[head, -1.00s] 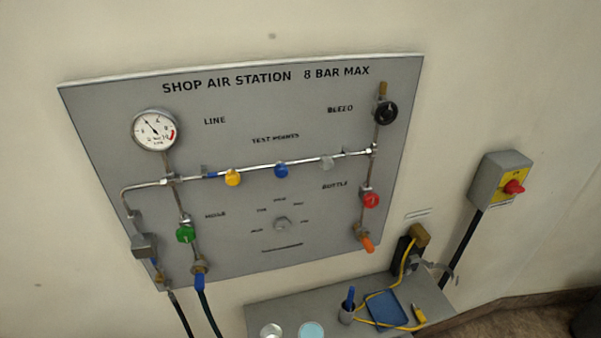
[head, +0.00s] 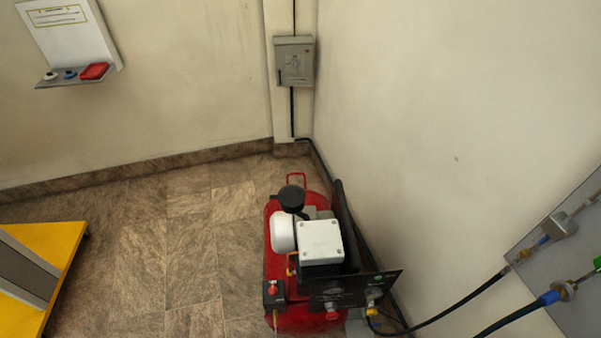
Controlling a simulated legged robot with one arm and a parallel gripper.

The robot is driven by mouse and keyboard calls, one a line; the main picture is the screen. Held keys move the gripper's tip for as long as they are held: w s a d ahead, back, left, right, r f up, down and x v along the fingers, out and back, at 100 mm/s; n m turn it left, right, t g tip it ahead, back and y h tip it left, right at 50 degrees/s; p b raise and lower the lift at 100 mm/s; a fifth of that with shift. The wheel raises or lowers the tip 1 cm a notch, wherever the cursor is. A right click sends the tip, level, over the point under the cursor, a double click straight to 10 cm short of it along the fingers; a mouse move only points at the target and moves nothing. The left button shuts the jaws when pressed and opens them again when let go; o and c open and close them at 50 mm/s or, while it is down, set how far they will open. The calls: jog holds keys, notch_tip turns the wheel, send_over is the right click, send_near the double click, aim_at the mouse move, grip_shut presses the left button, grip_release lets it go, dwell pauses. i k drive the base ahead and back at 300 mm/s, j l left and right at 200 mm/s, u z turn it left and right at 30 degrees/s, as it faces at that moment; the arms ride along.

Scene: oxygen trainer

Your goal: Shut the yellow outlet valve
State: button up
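A red compressor (head: 283,240) stands on the tiled floor in the corner by the right wall. A small yellow part (head: 371,312) shows at its front right, beside a grey fitting where a black hose joins. It looks like the yellow outlet valve, but it is too small to tell how its handle is turned. A black plate (head: 350,289) is just to its left. My gripper is not in view.
The grey panel's edge (head: 560,250) is at the right, with black hoses (head: 450,316) running from it towards the compressor. A yellow platform (head: 65,250) is at the left. A grey box (head: 294,62) and a small shelf (head: 72,80) are on walls. Floor between platform and compressor is clear.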

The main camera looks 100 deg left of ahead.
aim_at(371, 312)
jog(key=u, duration=3.3)
jog(key=i+l+z, duration=0.1)
jog(key=z, duration=0.75)
jog(key=k+l, duration=0.25)
jog(key=l, duration=0.15)
jog(key=k+l, duration=0.2)
jog(key=l, duration=0.15)
jog(key=k+l, duration=0.25)
jog(key=l, duration=0.15)
jog(key=k+l, duration=0.2)
jog(key=l, duration=0.2)
jog(key=k+l, duration=0.25)
jog(key=l, duration=0.15)
jog(key=j+z, duration=0.05)
